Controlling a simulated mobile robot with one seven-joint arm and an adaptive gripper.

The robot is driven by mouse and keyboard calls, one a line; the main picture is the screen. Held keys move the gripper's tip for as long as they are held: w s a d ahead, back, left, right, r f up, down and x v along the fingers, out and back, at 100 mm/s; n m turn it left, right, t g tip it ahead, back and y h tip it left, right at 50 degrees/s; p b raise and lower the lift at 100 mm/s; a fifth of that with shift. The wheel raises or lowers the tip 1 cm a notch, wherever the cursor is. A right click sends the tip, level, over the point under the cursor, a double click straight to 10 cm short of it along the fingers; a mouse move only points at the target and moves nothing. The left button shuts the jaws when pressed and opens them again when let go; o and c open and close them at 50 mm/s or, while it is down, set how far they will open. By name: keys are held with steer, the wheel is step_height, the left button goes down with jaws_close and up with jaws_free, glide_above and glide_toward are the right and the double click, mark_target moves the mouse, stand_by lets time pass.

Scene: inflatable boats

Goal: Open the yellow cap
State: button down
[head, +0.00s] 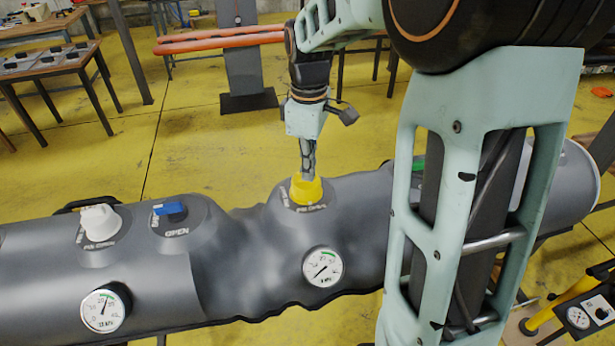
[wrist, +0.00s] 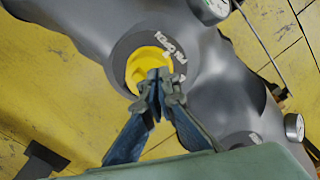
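The yellow cap (head: 306,189) sits on a raised round collar on top of the grey inflatable tube (head: 236,270). In the wrist view the yellow cap (wrist: 146,66) is partly covered by my fingers, with printed lettering on the collar beside it. My gripper (head: 308,172) points down at the cap from above. In the wrist view my gripper's fingertips (wrist: 161,86) come together over the near edge of the cap. The fingers look shut, with little or no gap between the tips. I see no cap part clearly held between them, and exact contact is hidden.
A white cap (head: 99,222), a blue valve handle (head: 170,211) and two dial gauges (head: 322,267) (head: 104,310) are on the tube. A table (head: 45,65) stands back left; an orange tube (head: 215,39) lies behind. Yellow floor between is clear. My arm hides the tube's right part.

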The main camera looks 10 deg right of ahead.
mark_target(308, 185)
steer(key=shift+f+b, duration=0.85)
steer(key=shift+f, duration=0.65)
steer(key=shift+s+f, duration=0.15)
steer(key=shift+f, duration=0.05)
steer(key=shift+w, duration=0.3)
